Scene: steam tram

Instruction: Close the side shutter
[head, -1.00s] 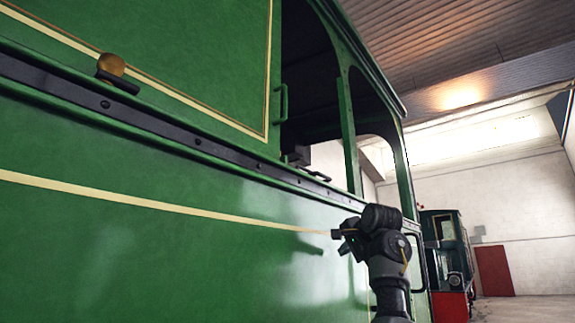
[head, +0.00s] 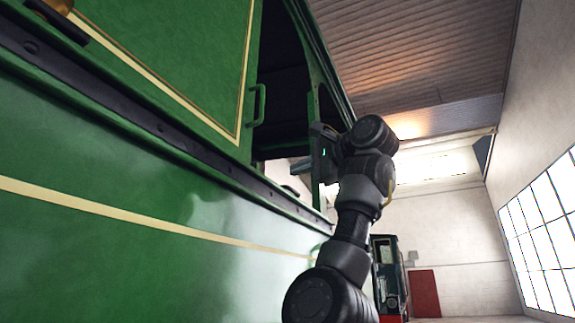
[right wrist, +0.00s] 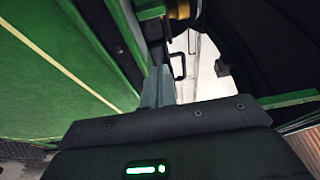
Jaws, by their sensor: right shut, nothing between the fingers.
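The side shutter (head: 190,60) is a green panel with a cream and gold border line at the upper left of the head view. A green upright handle (head: 258,105) is on its right edge. To the right of it is a dark opening (head: 283,85) in the tram side. My right gripper (head: 322,150) is at this opening, right of the handle and apart from it in the picture; its fingers are hard to make out there. In the right wrist view its fingers (right wrist: 158,85) are shut and empty. My left gripper is not in view.
A black riveted rail (head: 130,118) runs below the shutter. A brass knob (head: 62,6) is at the upper left. A green post stands right of the opening. Another engine (head: 388,270) stands far back by a white wall. The floor on the right is clear.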

